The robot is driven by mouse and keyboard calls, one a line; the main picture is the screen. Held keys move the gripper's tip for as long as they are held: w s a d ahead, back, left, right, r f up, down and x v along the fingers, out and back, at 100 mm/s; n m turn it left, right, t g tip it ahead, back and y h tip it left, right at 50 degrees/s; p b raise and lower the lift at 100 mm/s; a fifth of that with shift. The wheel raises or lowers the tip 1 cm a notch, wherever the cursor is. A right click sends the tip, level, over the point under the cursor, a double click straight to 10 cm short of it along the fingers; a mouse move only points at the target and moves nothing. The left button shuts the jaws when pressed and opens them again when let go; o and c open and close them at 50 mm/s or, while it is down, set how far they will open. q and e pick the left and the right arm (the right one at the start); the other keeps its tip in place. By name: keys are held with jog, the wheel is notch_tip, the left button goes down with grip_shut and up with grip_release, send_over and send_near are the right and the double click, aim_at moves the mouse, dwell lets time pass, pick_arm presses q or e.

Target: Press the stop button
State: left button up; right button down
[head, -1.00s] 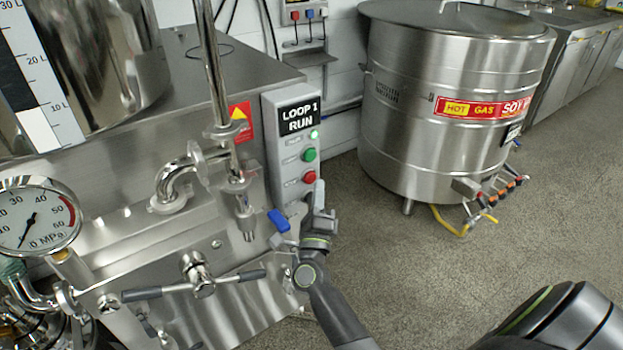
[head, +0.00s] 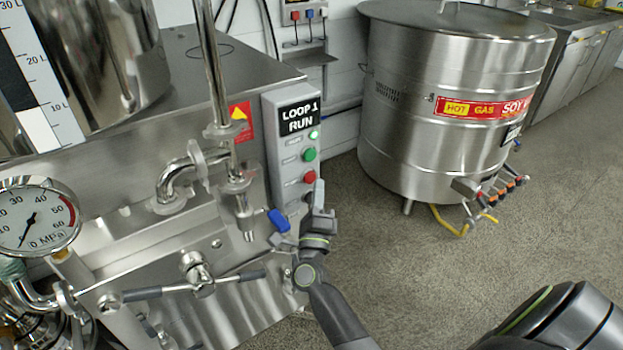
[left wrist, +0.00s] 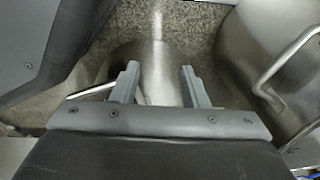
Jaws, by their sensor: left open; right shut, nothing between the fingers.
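The grey control box (head: 286,118) on the mill's right side carries a screen (head: 298,118) reading "LOOP 1 RUN". Below it are a lit green lamp (head: 314,135), a green button (head: 309,154) and a red button (head: 309,177), which is the stop button. My right gripper (head: 316,195) is shut and empty, just below the red button. Its tip is very near the button; I cannot tell whether they touch.
A blue-handled valve (head: 278,220) sits just left of my right gripper. A pressure gauge (head: 36,218) and a T-handle (head: 198,278) are on the mill's front. A large steel soy kettle (head: 450,110) stands to the right, with open floor (head: 420,280) before it.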

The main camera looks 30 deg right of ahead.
jog(key=shift+w, duration=0.4)
jog(key=shift+w+a, duration=0.1)
jog(key=shift+w, duration=0.35)
dwell(0.7)
jog(key=shift+s, duration=0.9)
jog(key=shift+s, duration=0.1)
jog(key=s, duration=0.3)
jog(key=s+p, duration=0.1)
jog(key=shift+s+d, duration=0.3)
jog(key=shift+s, duration=0.1)
dwell(0.6)
